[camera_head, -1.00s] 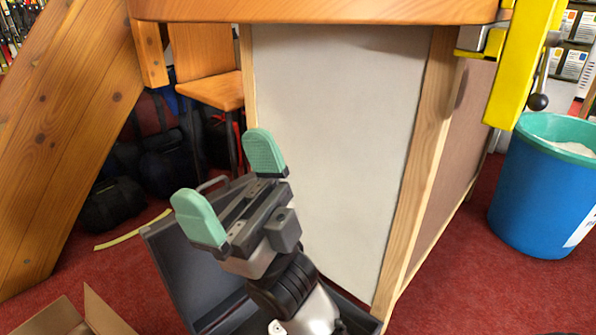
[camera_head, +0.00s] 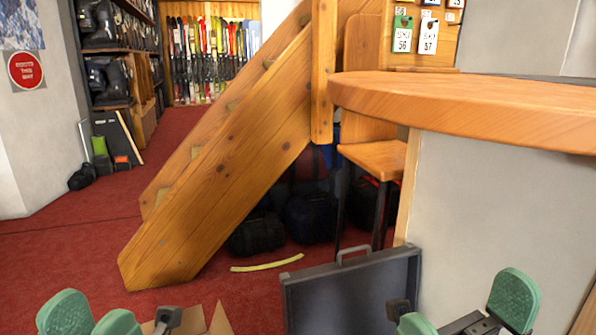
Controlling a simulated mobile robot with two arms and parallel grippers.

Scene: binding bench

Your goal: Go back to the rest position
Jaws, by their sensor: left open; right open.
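My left gripper (camera_head: 91,318) shows at the bottom left edge of the head view, with two green finger pads apart and nothing between them. My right gripper (camera_head: 465,312) shows at the bottom right, its green pads wide apart and empty. It is in front of the pale side of the wooden-topped bench (camera_head: 480,110). Most of both arms is out of the picture below.
An open dark case (camera_head: 350,295) stands between my grippers, with a cardboard box (camera_head: 205,322) near the left one. A wooden staircase (camera_head: 220,165) and a wooden seat (camera_head: 375,158) are behind. Red carpet (camera_head: 70,250) lies clear at the left.

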